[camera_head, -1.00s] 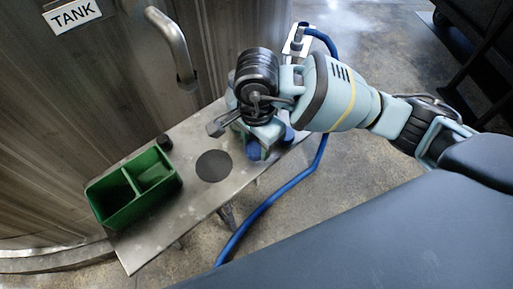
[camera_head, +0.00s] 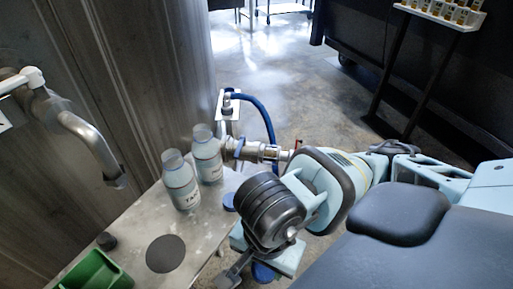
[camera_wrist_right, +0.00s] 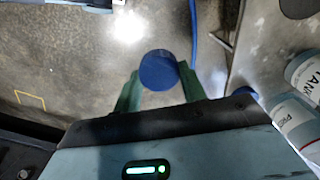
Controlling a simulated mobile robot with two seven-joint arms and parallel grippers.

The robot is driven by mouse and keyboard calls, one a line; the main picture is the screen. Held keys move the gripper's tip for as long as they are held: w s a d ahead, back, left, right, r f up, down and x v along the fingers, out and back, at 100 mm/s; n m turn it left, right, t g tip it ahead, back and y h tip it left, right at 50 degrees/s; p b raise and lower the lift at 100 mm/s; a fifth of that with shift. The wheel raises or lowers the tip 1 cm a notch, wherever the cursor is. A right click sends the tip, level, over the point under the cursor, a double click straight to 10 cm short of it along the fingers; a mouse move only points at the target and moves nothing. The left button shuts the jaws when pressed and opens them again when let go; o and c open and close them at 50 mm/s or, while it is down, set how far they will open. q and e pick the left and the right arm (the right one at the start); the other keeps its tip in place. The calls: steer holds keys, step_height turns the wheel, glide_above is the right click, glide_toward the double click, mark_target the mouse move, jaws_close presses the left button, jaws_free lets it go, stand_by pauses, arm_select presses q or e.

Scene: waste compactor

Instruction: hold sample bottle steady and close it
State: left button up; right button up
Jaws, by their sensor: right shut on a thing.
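Two clear sample bottles with white labels stand upright on the metal table (camera_head: 128,222): a nearer bottle (camera_head: 181,187) and a farther bottle (camera_head: 208,157). Neither shows a blue cap on its top. In the right wrist view, my right gripper (camera_wrist_right: 159,77) is shut on a round blue cap (camera_wrist_right: 160,66), its green fingers on either side. It holds the cap out past the table edge, apart from the bottles. In the head view, my wrist hides most of the fingers. Another blue cap (camera_head: 229,201) lies near the table's edge. My left gripper is not in view.
A green divided box (camera_head: 95,272), a small dark knob-like piece (camera_head: 106,241) and a dark disc (camera_head: 166,253) are on the near table. A tank with a bent metal handle (camera_head: 92,143) rises at left. A blue hose (camera_head: 262,115) and valve stand behind the bottles.

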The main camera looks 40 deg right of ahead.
stand_by(0.3)
